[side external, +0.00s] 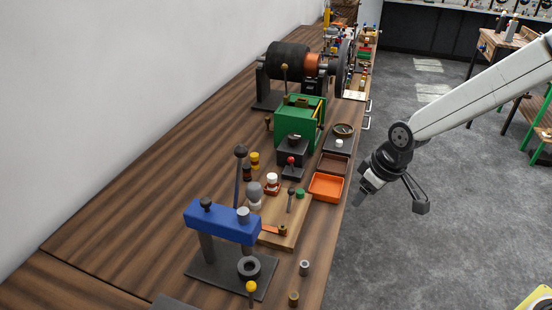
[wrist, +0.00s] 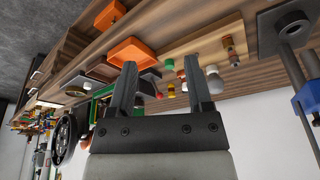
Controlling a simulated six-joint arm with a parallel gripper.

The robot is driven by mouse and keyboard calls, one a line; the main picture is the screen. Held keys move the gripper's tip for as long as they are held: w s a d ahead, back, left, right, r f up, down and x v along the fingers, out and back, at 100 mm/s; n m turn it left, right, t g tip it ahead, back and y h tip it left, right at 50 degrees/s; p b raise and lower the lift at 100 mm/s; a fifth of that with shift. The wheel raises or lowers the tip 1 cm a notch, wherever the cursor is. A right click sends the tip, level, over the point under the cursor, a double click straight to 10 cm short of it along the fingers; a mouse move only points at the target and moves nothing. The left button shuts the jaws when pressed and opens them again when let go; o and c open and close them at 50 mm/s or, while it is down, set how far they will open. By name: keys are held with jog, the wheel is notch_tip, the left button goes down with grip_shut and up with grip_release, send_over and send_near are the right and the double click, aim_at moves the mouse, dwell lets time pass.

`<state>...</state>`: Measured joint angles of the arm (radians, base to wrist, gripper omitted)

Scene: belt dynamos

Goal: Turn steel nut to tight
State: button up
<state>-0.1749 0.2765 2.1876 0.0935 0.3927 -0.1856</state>
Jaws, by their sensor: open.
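I cannot identify the steel nut with certainty. A small grey steel cylinder (side external: 304,268) stands upright on the bench near its front edge, and a silver cap (side external: 242,214) sits on the blue crossbar (side external: 222,219) of a press-like fixture.
The wooden bench (side external: 150,215) runs along the wall. An orange tray (side external: 326,187), a green housing (side external: 297,122), a dark drum machine (side external: 288,60) and a wooden board (side external: 270,232) with small parts crowd it. A brass piece (side external: 293,299) stands near the front. The bench's left side is clear.

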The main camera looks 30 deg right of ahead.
jog(key=shift+m, duration=0.7)
jog(key=shift+s+d, duration=0.95)
jog(key=shift+s, duration=0.2)
jog(key=shift+s+d, duration=0.95)
jog(key=shift+s, duration=0.2)
jog(key=w+a+f+n+g, duration=0.1)
jog(key=w+a+n, duration=0.2)
jog(key=w+a, duration=0.3)
jog(key=w+a+n+g, duration=0.1)
jog(key=w+a+n, duration=0.2)
jog(key=w+a, duration=0.3)
jog(key=w+a+f+n+g+h, duration=0.1)
jog(key=w+a+n, duration=0.2)
jog(key=a, duration=0.9)
jog(key=shift+w+a+f, duration=0.1)
jog(key=shift+w+f, duration=0.05)
jog(key=shift+w, duration=0.55)
jog(key=shift+w+a+f, duration=0.1)
jog(key=shift+w+f, duration=0.05)
jog(key=shift+w, duration=0.55)
jog(key=shift+f, duration=0.1)
jog(key=shift+f, duration=3.8)
